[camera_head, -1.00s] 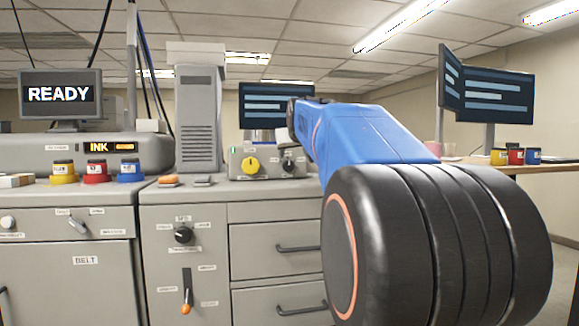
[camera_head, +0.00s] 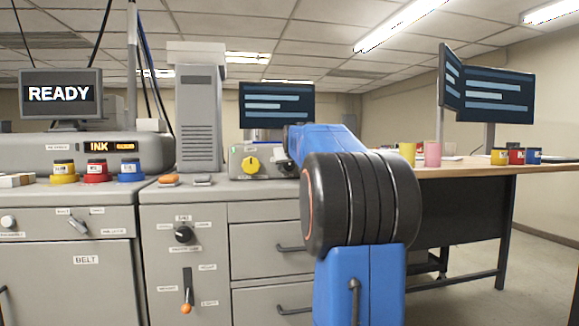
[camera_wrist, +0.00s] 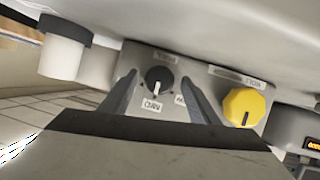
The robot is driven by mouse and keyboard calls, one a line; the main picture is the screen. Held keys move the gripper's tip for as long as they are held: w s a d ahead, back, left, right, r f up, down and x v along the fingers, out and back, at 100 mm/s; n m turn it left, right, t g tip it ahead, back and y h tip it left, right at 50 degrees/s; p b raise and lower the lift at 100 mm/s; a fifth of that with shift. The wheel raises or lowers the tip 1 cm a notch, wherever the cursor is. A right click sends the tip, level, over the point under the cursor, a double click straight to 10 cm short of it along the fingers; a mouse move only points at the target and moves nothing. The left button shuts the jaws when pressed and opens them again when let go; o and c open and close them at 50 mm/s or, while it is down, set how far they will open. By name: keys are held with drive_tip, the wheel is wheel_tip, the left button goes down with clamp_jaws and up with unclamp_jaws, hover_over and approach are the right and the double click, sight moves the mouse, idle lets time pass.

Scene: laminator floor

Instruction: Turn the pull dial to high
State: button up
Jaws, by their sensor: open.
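In the wrist view a black dial (camera_wrist: 159,77) with a white pointer mark sits on a grey control box (camera_wrist: 212,76). Small labels surround it, too small to read surely, so I cannot confirm which dial is the pull dial. Its pointer aims down in the picture. My gripper (camera_wrist: 161,82) is open, one finger on each side of the black dial, with visible gaps to it. A yellow dial (camera_wrist: 245,108) is to the right on the same box, outside the fingers. In the head view the yellow dial (camera_head: 251,164) shows, while my arm hides the black one.
Another black knob (camera_head: 183,234) and an orange-tipped lever (camera_head: 187,295) are on the cabinet front. Ink jars (camera_head: 95,171) stand at left. A white cylinder with a dark cap (camera_wrist: 64,48) is left of the box in the wrist view. A desk with cups (camera_head: 432,154) stands right.

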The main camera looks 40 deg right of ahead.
drive_tip(key=shift+w+d+f, duration=0.1)
drive_tip(key=shift+w+d, duration=0.1)
drive_tip(key=c, duration=1)
drive_tip(key=shift+c, duration=0.2)
drive_tip(key=m+y, duration=0.1)
drive_tip(key=m, duration=0.1)
drive_tip(key=m+t+y, duration=0.1)
drive_tip(key=m, duration=0.1)
drive_tip(key=shift+s+d+t, duration=0.15)
drive_tip(key=shift+d+t, duration=0.05)
drive_tip(key=shift+t, duration=0.1)
drive_tip(key=m+t+y, duration=0.1)
drive_tip(key=m, duration=0.1)
drive_tip(key=m+y, duration=0.1)
drive_tip(key=m, duration=0.1)
drive_tip(key=shift+d+f+t, duration=0.1)
drive_tip(key=shift+t, duration=0.3)
drive_tip(key=shift+y, duration=0.3)
